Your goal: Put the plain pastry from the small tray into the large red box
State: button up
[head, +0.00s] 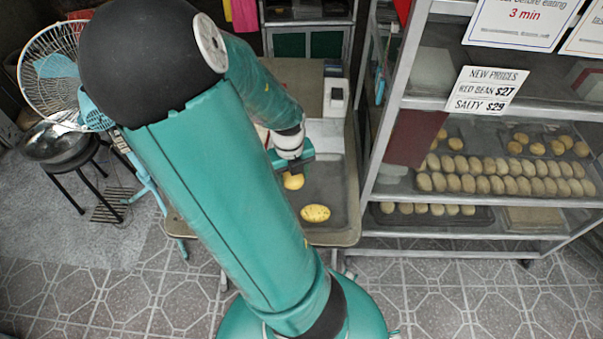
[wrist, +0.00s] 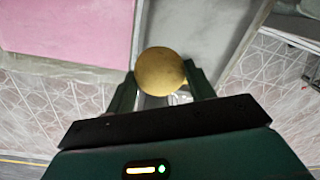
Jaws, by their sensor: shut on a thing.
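My gripper (head: 291,166) is shut on a plain golden round pastry (head: 293,181), which hangs below the fingers over the small grey tray (head: 345,215). In the wrist view the plain pastry (wrist: 160,71) sits between the two fingertips of my gripper (wrist: 162,88). A second pastry (head: 315,213), oval with dark specks on top, lies on the tray nearer the front edge. A flat pink-red surface (wrist: 65,30) fills the upper left of the wrist view; it may be the large red box. In the head view my arm hides the area left of the tray.
A metal rack (head: 400,100) with several rows of buns stands close on the right. A white object (head: 336,97) is behind the tray. A fan (head: 52,65) and a wok on a stand (head: 55,145) are at the left. Tiled floor lies in front.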

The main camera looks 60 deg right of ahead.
jog(key=w+a+r, duration=0.3)
jog(key=a, duration=0.2)
jog(key=shift+w+a, duration=0.2)
jog(key=shift+a, duration=0.05)
dwell(0.3)
